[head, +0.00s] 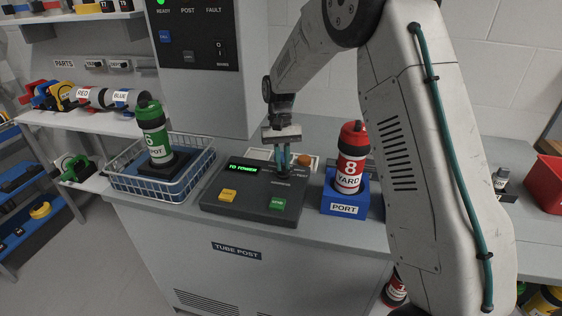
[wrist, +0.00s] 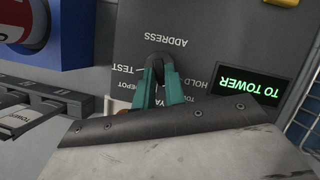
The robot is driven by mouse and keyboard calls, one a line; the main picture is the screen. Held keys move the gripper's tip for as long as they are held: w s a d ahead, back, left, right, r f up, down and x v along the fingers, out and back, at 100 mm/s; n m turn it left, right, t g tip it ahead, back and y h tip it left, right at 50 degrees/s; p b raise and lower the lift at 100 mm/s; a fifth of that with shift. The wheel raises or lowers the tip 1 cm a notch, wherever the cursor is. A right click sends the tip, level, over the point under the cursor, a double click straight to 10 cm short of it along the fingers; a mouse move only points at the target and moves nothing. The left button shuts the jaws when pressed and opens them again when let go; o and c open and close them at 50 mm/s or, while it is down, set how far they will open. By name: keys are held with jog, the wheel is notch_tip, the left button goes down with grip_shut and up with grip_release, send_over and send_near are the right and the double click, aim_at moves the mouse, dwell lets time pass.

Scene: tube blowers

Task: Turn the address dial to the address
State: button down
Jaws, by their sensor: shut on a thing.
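The dark control panel (head: 238,208) sits on the counter, and its green display (head: 243,168) reads "TO TOWER". The display also shows in the wrist view (wrist: 247,88). The address dial (wrist: 154,64) is a dark knob below the word ADDRESS, ringed by labels including TEST, HOLD and DEPOT. My gripper (head: 283,168), with teal fingers, points down at the dial. In the wrist view its fingertips (wrist: 156,76) are closed on the knob. The fingers and wrist hide part of the label ring, and I cannot tell the pointer's exact direction.
A red "8 YARD" carrier (head: 350,165) stands in the blue PORT block (head: 345,202), close right of the gripper. A green DEPOT carrier (head: 153,135) stands in a wire basket (head: 150,190) on the left. The panel has a yellow button (head: 228,196) and a green button (head: 277,203).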

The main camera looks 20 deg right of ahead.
jog(key=shift+d+r+m+t+y, duration=0.15)
jog(key=shift+m+t+y, duration=0.2)
jog(key=shift+m, duration=0.75)
jog(key=shift+d+f+m+t+y, duration=0.15)
jog(key=shift+m+y, duration=0.3)
jog(key=shift+m, duration=0.65)
jog(key=shift+r, duration=0.1)
jog(key=c, duration=1.5)
grip_release()
jog(key=shift+o, duration=0.2)
jog(key=v, duration=0.7)
jog(key=shift+w+r, duration=0.2)
jog(key=shift+r, duration=0.15)
jog(key=shift+d, duration=0.1)
